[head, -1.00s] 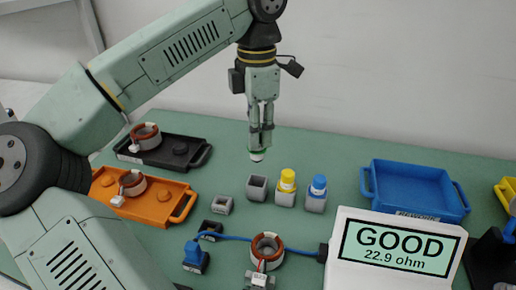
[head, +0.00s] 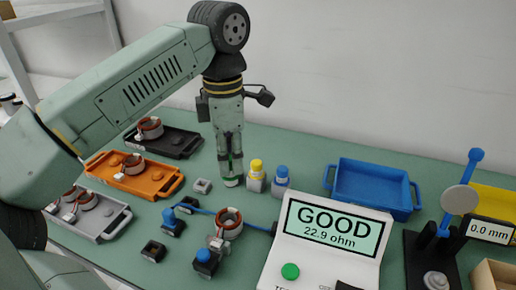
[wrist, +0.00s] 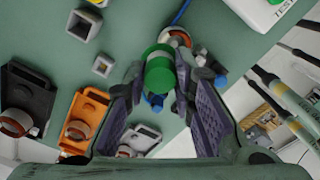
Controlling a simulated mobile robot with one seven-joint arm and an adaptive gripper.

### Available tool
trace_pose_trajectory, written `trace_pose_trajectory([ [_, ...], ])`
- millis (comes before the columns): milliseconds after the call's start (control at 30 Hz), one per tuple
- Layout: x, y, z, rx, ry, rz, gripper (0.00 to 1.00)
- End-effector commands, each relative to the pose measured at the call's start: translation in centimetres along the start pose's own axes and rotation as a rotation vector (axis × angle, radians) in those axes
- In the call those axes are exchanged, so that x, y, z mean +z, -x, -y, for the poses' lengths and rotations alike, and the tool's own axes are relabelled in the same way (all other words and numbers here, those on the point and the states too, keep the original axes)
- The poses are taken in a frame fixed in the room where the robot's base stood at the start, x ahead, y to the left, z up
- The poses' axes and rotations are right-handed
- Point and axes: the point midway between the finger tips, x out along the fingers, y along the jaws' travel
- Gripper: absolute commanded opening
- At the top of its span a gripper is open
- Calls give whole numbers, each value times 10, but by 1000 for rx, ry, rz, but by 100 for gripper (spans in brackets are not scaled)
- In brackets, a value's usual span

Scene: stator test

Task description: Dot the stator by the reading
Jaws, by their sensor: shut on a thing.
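The stator (head: 229,222), a copper-wound ring, sits at the table's middle beside the tester (head: 335,245). The tester's screen reads GOOD, 22.9 ohm. My gripper (head: 230,172) points down, shut on a green marker (wrist: 158,73) whose pale end shows below the fingers. The marker is up above the table, apart from the stator. The stator shows partly behind the marker in the wrist view (wrist: 178,38). A yellow-capped marker (head: 256,167) and a blue-capped marker (head: 282,173) stand in grey holders. An empty grey holder (wrist: 84,24) shows in the wrist view; my gripper hides it in the head view.
Black (head: 186,142), orange (head: 160,187) and grey (head: 107,230) trays at left hold stators. A blue tray (head: 345,190) stands at back right. A dial stand (head: 412,262) reading 0.0 mm is at right. Blue cable runs beside the stator.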

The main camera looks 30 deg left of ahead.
Motion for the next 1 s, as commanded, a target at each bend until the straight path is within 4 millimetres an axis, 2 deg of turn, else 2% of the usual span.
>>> trace_pose_trajectory([
  [200, -11, -2, 1, 0, 11, 0, 0],
  [367, -11, -9, 1, 0, 11, 1, 0],
  [800, -11, -44, 1, 0, 11, 0, 0],
  [1000, -11, -48, 1, 1, 11, 1, 0],
])
